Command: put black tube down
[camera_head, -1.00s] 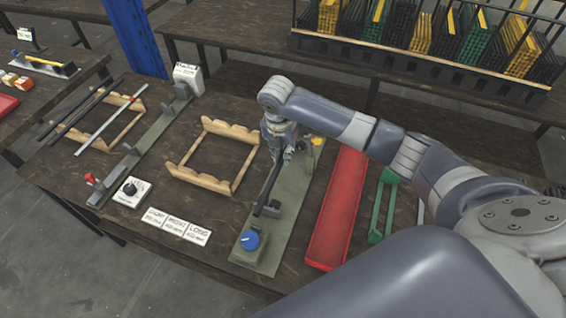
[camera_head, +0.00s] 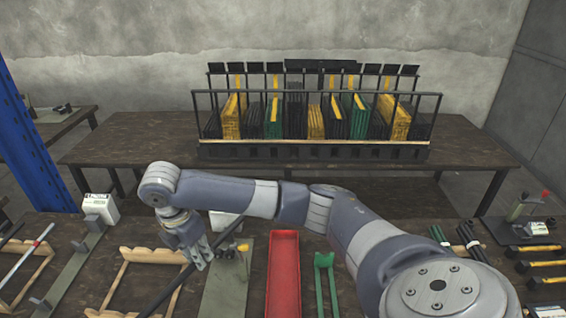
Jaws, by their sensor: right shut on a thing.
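My right gripper (camera_head: 201,262) is shut on the black tube (camera_head: 177,291). The tube slants from the upper right down to the lower left and runs out of the bottom edge of the view. It is held in front of the grey-green press plate (camera_head: 226,291); its height above the bench is hard to tell. A wooden rack (camera_head: 152,254) with notched bars stands just left of the gripper, partly cut off below and with no tube seen lying across it. My left gripper is out of view.
Left are another wooden rack (camera_head: 18,247) with a silver rod (camera_head: 30,250), and a long press plate (camera_head: 74,262). Right are a red tray (camera_head: 283,275) and a green stand (camera_head: 324,284). A second table behind holds a rack (camera_head: 313,150) of yellow, green and black pieces.

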